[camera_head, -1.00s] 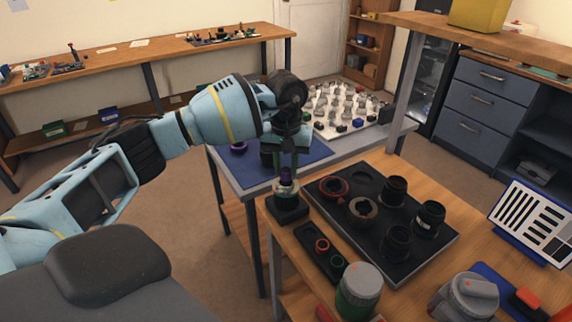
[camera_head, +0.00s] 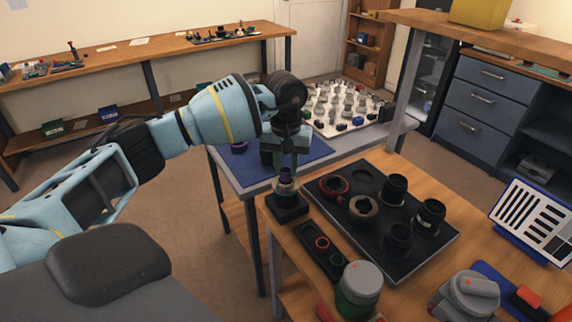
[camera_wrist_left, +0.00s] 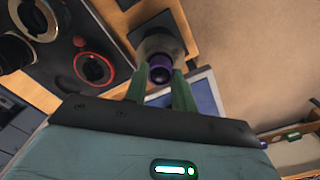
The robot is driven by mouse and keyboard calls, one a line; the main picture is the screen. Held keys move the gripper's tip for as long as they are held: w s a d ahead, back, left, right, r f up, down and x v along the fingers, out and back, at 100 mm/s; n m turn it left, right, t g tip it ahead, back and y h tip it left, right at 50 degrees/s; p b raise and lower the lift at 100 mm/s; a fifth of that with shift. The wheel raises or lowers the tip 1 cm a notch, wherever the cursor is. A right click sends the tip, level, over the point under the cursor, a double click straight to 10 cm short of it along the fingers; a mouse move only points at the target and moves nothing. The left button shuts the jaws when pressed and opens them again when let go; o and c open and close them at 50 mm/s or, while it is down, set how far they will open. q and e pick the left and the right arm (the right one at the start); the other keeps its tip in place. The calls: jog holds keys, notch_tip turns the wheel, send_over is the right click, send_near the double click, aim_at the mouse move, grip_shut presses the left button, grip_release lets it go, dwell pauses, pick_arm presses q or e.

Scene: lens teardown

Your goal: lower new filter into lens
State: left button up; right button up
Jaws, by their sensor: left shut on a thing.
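My left gripper (camera_head: 286,170) points down over the near table's back left corner. It is shut on a small purple filter (camera_head: 286,175). The filter also shows between the green fingers in the left wrist view (camera_wrist_left: 160,68). Directly below it is the lens (camera_head: 286,190), a short barrel on a black square base (camera_head: 287,207). In the left wrist view the filter lies over the lens's round opening. I cannot tell whether it touches the inside of the lens. The right gripper is not in view.
Right of the lens is a black tray (camera_head: 449,246) with several lens parts and rings. A narrow dark tray (camera_head: 311,238) holds a red and a green ring. A grey-lidded jar (camera_head: 360,285) stands in front. A blue mat (camera_head: 305,151) lies on the table behind.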

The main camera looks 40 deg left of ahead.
pick_arm(q)
jog(key=shift+f, duration=0.5)
dwell(0.9)
jog(key=o, duration=1)
notch_tip(320, 180, up, 8)
jog(key=shift+f+b, duration=0.1)
jog(key=shift+b, duration=0.25)
dwell(0.4)
jog(key=shift+s+f, duration=0.1)
